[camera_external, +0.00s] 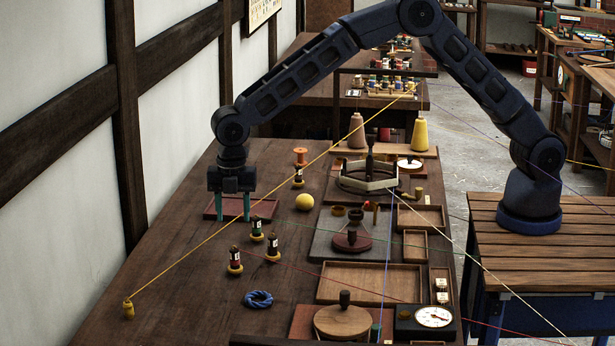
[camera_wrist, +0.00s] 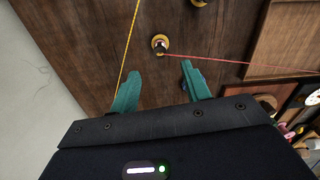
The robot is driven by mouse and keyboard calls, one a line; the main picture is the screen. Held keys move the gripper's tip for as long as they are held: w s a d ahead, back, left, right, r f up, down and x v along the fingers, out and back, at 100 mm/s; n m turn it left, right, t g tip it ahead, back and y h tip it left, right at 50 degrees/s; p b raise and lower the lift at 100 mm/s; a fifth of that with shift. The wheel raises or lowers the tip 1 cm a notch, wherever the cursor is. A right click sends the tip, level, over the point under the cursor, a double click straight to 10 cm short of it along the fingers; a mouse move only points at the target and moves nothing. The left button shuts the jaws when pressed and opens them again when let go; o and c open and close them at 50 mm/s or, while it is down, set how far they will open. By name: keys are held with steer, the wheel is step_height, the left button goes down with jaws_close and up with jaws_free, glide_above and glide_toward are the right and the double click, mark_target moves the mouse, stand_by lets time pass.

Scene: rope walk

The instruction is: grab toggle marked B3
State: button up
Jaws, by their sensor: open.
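Several small dark toggles with pale labels and yellow bases stand on the long bench: a front one (camera_external: 234,260), one to its right (camera_external: 272,246), one behind (camera_external: 257,228) and one farther back (camera_external: 298,175). I cannot read their markings, so I cannot tell which is B3. My gripper (camera_external: 234,208) points down over the bench's left side, behind the front toggles, open and empty. In the wrist view its teal fingers (camera_wrist: 160,75) are spread apart. A toggle (camera_wrist: 160,45) with a red cord shows just beyond the fingertips, between them. Another base is cut off at the top edge.
A yellow cord (camera_external: 270,197) slants across the bench from a yellow peg (camera_external: 129,310); it passes left of my fingers in the wrist view (camera_wrist: 129,40). A yellow ball (camera_external: 304,202) and a blue rope coil (camera_external: 258,299) lie nearby.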

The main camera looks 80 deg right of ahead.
mark_target(234, 249)
steer(key=shift+w+a+f, duration=0.15)
steer(key=shift+a+f, duration=0.1)
steer(key=shift+f, duration=0.35)
steer(key=shift+w+a+f, duration=0.1)
steer(key=shift+a+f, duration=0.1)
steer(key=shift+f, duration=0.35)
steer(key=shift+s+d+f, duration=0.1)
steer(key=shift+f, duration=2.45)
steer(key=shift+s+d+f, duration=0.1)
steer(key=shift+f, duration=2.4)
steer(key=c, duration=0.8)
steer(key=shift+r, duration=0.1)
steer(key=shift+c, duration=0.2)
